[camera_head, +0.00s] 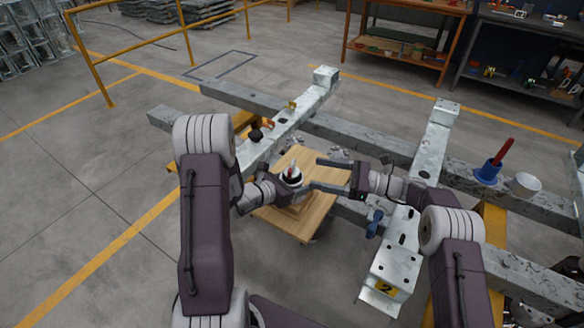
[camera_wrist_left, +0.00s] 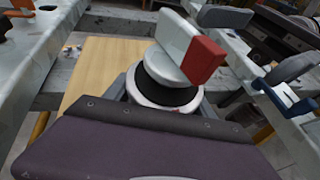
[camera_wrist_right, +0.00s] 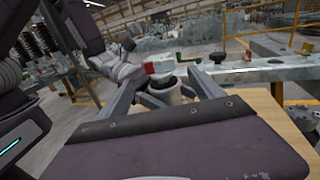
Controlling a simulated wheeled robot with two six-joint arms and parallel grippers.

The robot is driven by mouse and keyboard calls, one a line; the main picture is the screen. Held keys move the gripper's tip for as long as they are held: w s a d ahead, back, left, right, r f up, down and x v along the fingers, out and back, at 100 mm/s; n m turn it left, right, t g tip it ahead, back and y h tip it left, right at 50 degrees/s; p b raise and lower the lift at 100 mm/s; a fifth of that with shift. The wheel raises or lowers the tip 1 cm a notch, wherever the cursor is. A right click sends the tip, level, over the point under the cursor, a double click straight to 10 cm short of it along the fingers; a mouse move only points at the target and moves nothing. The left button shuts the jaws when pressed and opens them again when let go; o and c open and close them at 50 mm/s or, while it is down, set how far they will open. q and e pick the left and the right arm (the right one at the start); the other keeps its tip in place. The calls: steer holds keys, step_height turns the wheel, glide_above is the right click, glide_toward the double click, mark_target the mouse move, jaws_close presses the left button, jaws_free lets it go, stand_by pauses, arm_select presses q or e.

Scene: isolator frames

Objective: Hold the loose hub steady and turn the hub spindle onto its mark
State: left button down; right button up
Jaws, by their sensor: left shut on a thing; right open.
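The hub (camera_head: 292,178) is a white round body with a black band, standing on a wooden board (camera_head: 303,226). It also shows in the left wrist view (camera_wrist_left: 167,94) and the right wrist view (camera_wrist_right: 165,93). The spindle on top carries a pale lever (camera_wrist_left: 176,45) with a red end (camera_wrist_left: 205,62). My left gripper (camera_head: 286,186) is shut on the hub's lower body; its fingertips are partly hidden. My right gripper (camera_head: 314,174) is open, its two long fingers pointing at the hub from the right with a gap between them. I cannot make out the mark.
Galvanised beams (camera_head: 395,258) flank the board left and right, with a cross beam (camera_head: 350,133) behind. Small orange and black parts (camera_head: 255,135) sit on the left beam.

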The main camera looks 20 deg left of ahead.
mark_target(293, 169)
steer(key=a, duration=0.3)
steer(key=s+a, duration=0.1)
steer(key=a, duration=0.5)
steer(key=shift+s, duration=0.2)
steer(key=c, duration=1.4)
steer(key=shift+m+t, duration=1.7)
steer(key=shift+t, duration=1)
steer(key=o, duration=1.4)
